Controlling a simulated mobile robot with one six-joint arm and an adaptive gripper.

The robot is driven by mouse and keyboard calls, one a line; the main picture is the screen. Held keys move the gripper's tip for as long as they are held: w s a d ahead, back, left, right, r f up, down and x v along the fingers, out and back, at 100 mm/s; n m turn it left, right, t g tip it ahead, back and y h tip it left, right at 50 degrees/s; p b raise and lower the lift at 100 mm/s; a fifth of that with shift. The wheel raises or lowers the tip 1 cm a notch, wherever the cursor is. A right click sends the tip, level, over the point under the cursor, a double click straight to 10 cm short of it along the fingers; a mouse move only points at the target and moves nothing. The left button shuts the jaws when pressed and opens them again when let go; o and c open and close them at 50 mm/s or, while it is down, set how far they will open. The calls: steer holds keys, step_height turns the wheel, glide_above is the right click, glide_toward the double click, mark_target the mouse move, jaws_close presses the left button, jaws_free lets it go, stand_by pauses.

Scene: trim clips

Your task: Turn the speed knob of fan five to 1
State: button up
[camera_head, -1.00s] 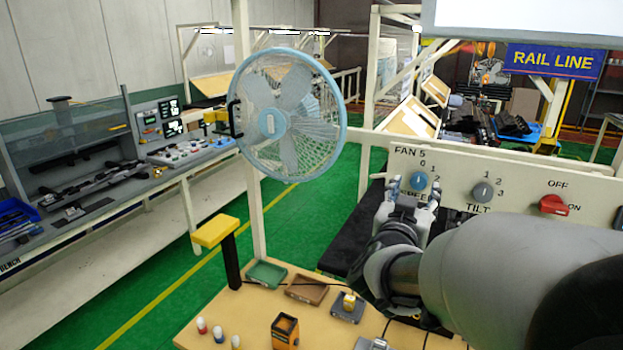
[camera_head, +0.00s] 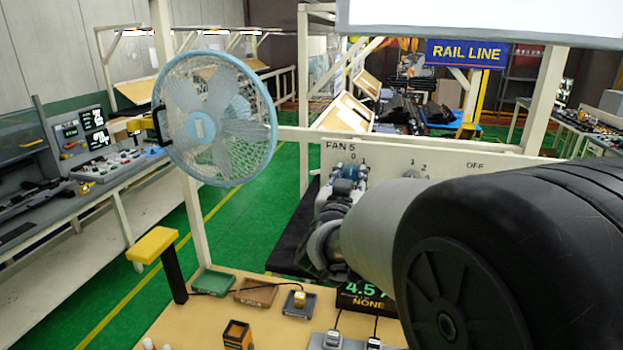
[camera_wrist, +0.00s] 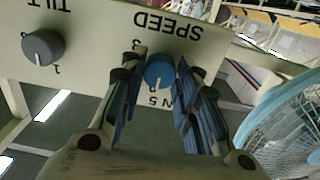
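The blue speed knob (camera_head: 350,172) of fan five sits on the white panel (camera_head: 440,163), below the FAN 5 label. In the wrist view the picture is upside down, and the knob (camera_wrist: 159,72) lies between my two fingers. Its white mark points down there, toward the panel's top edge; the number at it is hidden. My gripper (camera_wrist: 160,78) is open, one finger on each side of the knob, with narrow gaps seeming to show. In the head view my gripper (camera_head: 342,188) covers the knob's lower part. The blue fan (camera_head: 215,118) stands left of the panel.
The grey tilt knob (camera_wrist: 43,47) sits beside the speed knob on the same panel. A wooden table (camera_head: 215,312) below holds small trays, a dark display (camera_head: 365,298) and other small items. A yellow-topped post (camera_head: 152,245) stands at its left.

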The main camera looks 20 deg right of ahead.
steer(key=c, duration=0.5)
steer(key=shift+f+m+b, duration=0.1)
steer(key=shift+m+b, duration=0.3)
steer(key=shift+b, duration=0.2)
steer(key=m+b, duration=0.2)
steer(key=b, duration=0.1)
steer(key=shift+m, duration=0.4)
steer(key=shift+m+b, duration=1.9)
steer(key=shift+m, duration=0.2)
steer(key=o, duration=1.1)
